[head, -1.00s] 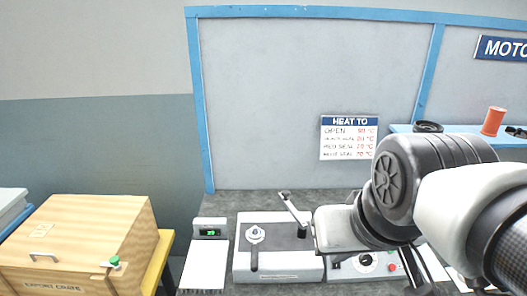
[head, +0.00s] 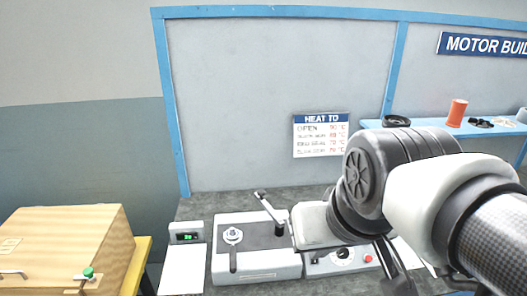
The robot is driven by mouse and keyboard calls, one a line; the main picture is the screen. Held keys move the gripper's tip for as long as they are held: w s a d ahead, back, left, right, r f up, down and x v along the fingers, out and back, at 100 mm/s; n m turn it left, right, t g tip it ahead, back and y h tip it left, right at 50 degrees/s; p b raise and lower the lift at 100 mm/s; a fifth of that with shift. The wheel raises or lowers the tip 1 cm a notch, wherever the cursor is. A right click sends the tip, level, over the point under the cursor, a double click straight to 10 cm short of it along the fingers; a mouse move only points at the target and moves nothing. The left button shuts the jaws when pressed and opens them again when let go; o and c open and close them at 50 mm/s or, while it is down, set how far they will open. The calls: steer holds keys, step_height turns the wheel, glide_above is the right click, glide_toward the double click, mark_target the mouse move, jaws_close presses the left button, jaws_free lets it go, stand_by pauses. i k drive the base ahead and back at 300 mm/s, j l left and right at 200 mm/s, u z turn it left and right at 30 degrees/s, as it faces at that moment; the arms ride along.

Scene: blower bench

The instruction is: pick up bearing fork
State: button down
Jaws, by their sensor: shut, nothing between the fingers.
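I cannot make out a bearing fork in the head view. My arm comes in from the lower right and bends over the bench (head: 232,201). Its far end hangs down in front of the bench's right part. Dark narrow parts show below the arm, running to the bottom edge, but I cannot tell what they are. I cannot make out any fingertips of my gripper. The arm hides much of the bench's right side.
A grey device (head: 256,262) with a lever stands beside a small green-lit display (head: 187,237). A control box (head: 343,260) with a knob and red button is to its right. A wooden crate (head: 65,240) is at left. A blue shelf (head: 372,124) holds an orange spool (head: 456,113).

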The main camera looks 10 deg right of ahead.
mark_target(232, 249)
steer(key=k+l+z, duration=0.15)
steer(key=l+z, duration=0.55)
steer(key=k+l+z, duration=0.1)
steer(key=l+z, duration=0.25)
steer(key=u, duration=1.9)
steer(key=i+j+z, duration=0.1)
steer(key=j, duration=0.25)
steer(key=i+j+z, duration=0.1)
steer(key=i+j, duration=0.15)
steer(key=j, duration=0.15)
steer(key=i+j+z, duration=0.1)
steer(key=j, duration=0.3)
steer(key=i+j+z, duration=0.1)
steer(key=j, duration=0.3)
steer(key=i+z, duration=0.15)
steer(key=z, duration=0.15)
steer(key=k+u, duration=0.1)
steer(key=u, duration=0.25)
